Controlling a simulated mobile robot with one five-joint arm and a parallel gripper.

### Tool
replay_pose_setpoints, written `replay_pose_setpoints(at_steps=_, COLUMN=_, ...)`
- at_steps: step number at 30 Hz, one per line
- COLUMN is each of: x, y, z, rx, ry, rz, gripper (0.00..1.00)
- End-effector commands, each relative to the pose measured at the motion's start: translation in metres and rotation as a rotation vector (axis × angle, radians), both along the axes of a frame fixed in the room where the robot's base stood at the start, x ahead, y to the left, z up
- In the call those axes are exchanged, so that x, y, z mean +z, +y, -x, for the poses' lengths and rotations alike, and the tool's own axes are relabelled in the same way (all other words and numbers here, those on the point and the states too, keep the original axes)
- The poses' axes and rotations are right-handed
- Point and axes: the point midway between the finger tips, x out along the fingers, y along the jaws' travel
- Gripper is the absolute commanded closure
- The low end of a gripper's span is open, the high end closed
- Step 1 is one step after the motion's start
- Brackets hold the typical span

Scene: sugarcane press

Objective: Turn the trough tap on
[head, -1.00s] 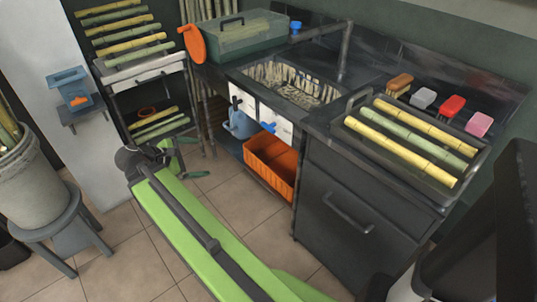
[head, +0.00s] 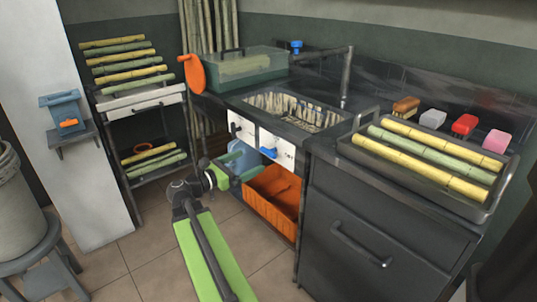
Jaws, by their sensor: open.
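The trough (head: 292,108) is a dark sink set in the counter, its basin lined with a pale streaked pattern. A dark pipe spout (head: 347,75) rises behind it, and a blue tap handle (head: 296,46) sits at the pipe's left end. A second blue handle (head: 268,152) is on the white front panel (head: 284,149) below the trough. My gripper (head: 240,172) is open and empty, low in front of the counter, left of and below the panel's blue handle. It is apart from both blue handles. Its green fingers partly overlap the blue jug.
A lidded green box (head: 240,66) is on the counter's left. A tray of cane (head: 485,208) and several coloured brushes are at right.

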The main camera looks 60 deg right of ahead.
Motion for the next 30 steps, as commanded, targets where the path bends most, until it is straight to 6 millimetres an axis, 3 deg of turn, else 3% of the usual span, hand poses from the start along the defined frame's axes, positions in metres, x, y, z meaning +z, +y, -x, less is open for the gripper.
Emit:
replay_pose_setpoints(at_steps=6, x=0.0, y=-0.053, z=0.018, rx=-0.004, ry=-0.001, rz=-0.001, gripper=0.0)
replay_pose_setpoints(at_steps=12, x=0.0, y=-0.086, z=0.028, rx=-0.003, ry=-0.001, rz=-0.001, gripper=0.0)
replay_pose_setpoints(at_steps=24, x=0.0, y=-0.096, z=0.032, rx=-0.001, ry=-0.001, rz=-0.001, gripper=0.0)
replay_pose_setpoints(at_steps=30, x=0.0, y=-0.096, z=0.032, rx=-0.001, ry=-0.001, rz=-0.001, gripper=0.25)
